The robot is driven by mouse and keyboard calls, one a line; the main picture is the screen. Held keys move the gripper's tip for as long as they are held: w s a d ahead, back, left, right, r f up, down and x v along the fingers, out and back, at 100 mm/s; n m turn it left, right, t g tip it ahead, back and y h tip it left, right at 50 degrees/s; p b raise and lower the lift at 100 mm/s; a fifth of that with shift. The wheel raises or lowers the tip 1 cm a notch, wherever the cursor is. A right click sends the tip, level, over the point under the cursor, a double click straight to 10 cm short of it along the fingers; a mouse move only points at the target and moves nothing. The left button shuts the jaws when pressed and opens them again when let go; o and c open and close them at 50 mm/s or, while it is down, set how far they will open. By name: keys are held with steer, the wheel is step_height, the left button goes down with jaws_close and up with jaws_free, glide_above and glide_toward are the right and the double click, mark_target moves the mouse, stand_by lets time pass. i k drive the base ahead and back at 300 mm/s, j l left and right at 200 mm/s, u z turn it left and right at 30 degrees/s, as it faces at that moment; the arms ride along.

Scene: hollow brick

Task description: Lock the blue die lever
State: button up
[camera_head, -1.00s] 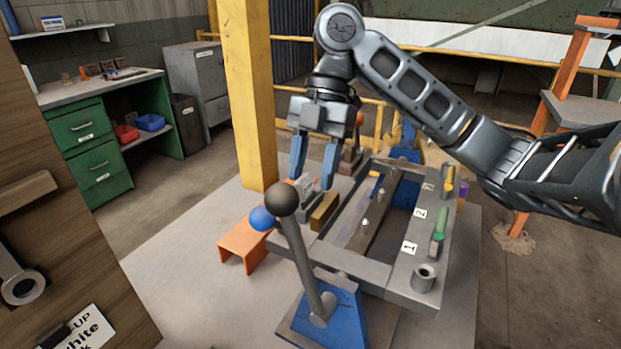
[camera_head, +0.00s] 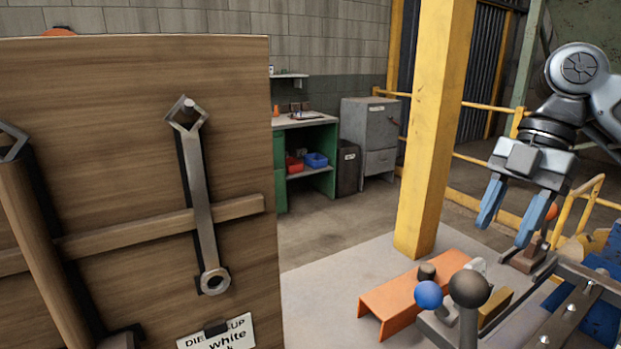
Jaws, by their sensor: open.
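A blue ball knob (camera_head: 428,294) shows at the lower right, beside an orange bench-like piece (camera_head: 405,300). A dark ball knob (camera_head: 469,288) on a grey lever stands just right of it, nearer to me. The lower part of the dark-knobbed lever is cut off by the picture's bottom edge. I cannot tell how the blue knob's lever is set, since little of its arm shows. My gripper (camera_head: 503,235) hangs at the right, above and behind the knobs, with its two blue fingers apart and nothing between them.
A wooden board (camera_head: 110,130) fills the left, with a hanging wrench (camera_head: 203,205) and a partly hidden sign (camera_head: 220,338). A yellow post (camera_head: 436,130) stands left of my gripper. The grey metal frame (camera_head: 585,330) is cut off at lower right. Open floor lies between board and post.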

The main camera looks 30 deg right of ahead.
mark_target(428, 296)
steer(key=k, duration=1)
